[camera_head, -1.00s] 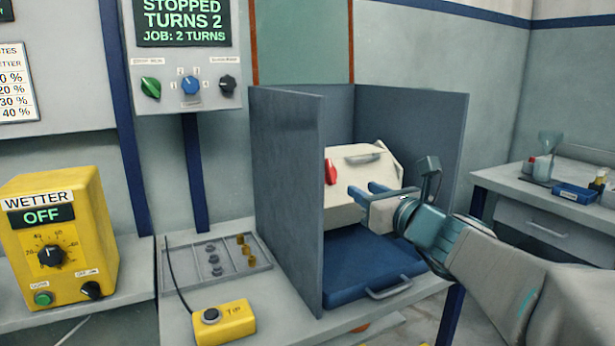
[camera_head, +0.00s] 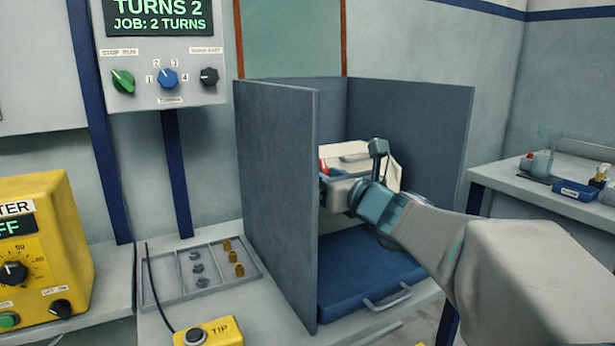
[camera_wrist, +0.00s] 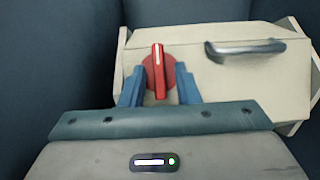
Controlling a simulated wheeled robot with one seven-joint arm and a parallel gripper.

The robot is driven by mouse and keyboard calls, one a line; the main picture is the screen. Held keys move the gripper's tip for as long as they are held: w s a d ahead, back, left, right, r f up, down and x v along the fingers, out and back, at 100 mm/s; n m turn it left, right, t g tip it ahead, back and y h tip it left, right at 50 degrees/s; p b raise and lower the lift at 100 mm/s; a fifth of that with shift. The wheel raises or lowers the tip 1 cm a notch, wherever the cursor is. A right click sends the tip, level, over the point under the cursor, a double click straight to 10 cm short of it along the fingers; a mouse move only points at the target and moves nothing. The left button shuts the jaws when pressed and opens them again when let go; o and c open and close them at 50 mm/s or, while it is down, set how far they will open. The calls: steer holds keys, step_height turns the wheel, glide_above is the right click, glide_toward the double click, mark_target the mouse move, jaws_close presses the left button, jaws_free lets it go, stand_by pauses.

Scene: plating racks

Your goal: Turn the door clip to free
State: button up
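The red door clip (camera_wrist: 158,72) is a bar on a round base, mounted on the cream door (camera_wrist: 205,85) of a box. Its bar points nearly straight up in the wrist view, with a pale line along it. My gripper (camera_wrist: 158,84) is open, with one blue finger on each side of the clip and visible gaps to the bar.
Grey-blue panels (camera_head: 277,190) enclose the box at left, back and right. A blue tray (camera_head: 365,270) with a handle lies below. A grey handle (camera_wrist: 245,49) sits on the door, right of the clip. A parts tray (camera_head: 170,290) and yellow TIP button box (camera_head: 208,332) are outside at left.

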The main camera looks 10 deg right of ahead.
jaws_close()
